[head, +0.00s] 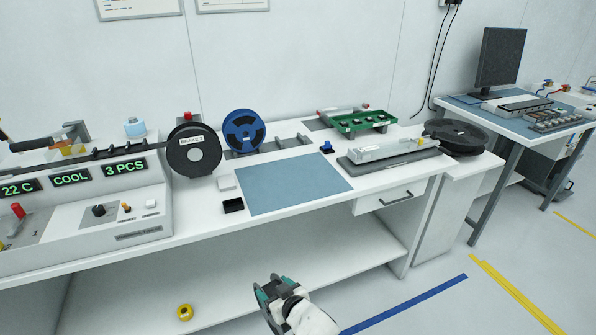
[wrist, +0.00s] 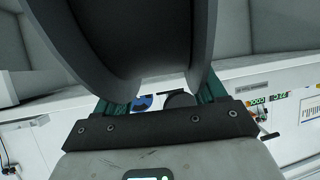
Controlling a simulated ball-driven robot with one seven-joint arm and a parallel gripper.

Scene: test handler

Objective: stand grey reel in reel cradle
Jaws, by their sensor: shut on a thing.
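The grey reel (wrist: 125,35) fills the top of the wrist view, dark and close to the camera, its flanges seen nearly edge-on. My gripper (wrist: 160,92) is shut on it, with teal fingers at either side. In the head view my gripper (head: 270,290) is low in the middle, in front of the bench and below its top, apart from the cradle. The held reel shows only as a small dark shape there. The reel cradle (head: 285,143) is a low grey rack at the back of the bench. A blue reel (head: 244,131) stands at its left end; its right part looks empty.
A black labelled reel (head: 193,150) stands left of the blue reel, by the control panel (head: 125,208). A blue mat (head: 292,183) lies clear before the cradle. Right of it are a grey fixture (head: 390,152), a green tray (head: 361,121) and a flat black reel (head: 455,135).

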